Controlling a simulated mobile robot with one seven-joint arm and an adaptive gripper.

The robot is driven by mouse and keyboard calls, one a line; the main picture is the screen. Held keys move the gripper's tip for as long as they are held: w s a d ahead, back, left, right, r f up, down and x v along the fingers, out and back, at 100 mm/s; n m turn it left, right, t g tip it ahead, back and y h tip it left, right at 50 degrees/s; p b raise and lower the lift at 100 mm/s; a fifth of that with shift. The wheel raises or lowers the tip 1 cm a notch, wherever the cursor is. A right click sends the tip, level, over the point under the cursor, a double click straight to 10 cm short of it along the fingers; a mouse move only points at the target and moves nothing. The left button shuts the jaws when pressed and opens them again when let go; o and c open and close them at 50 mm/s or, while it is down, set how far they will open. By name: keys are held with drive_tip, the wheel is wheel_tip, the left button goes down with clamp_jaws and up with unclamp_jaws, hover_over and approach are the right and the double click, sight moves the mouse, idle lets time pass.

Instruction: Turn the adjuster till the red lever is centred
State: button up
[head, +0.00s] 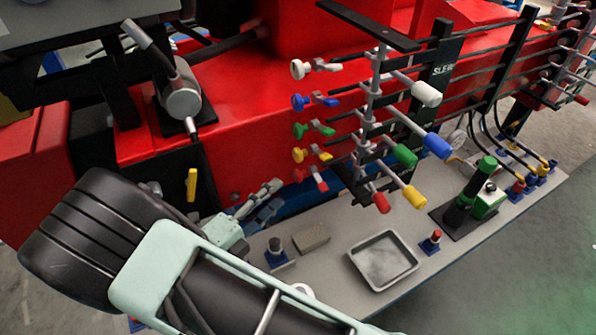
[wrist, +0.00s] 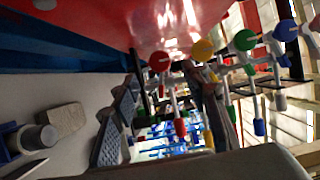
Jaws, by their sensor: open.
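The red adjuster (head: 318,184) is the lowest of a column of coloured knobs on the left of the lever rack. The red lever (head: 381,203) hangs at the rack's lower right, its handle tilted downward. My gripper (head: 272,197) is open and empty, left of the red adjuster and apart from it. In the wrist view the red adjuster's round knob (wrist: 159,61) is ahead, framed between the two fingers of my gripper (wrist: 166,82).
Yellow (head: 298,155), green (head: 300,130) and blue (head: 299,102) adjusters sit close above the red one. The yellow lever (head: 414,197) is beside the red lever. A grey tray (head: 357,262) and a grey block (head: 311,237) are on the deck below.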

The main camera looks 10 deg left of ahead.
sight(295, 178)
drive_tip(key=p+x, duration=0.1)
drive_tip(key=x, duration=0.8)
drive_tip(key=shift+c, duration=0.7)
clamp_jaws()
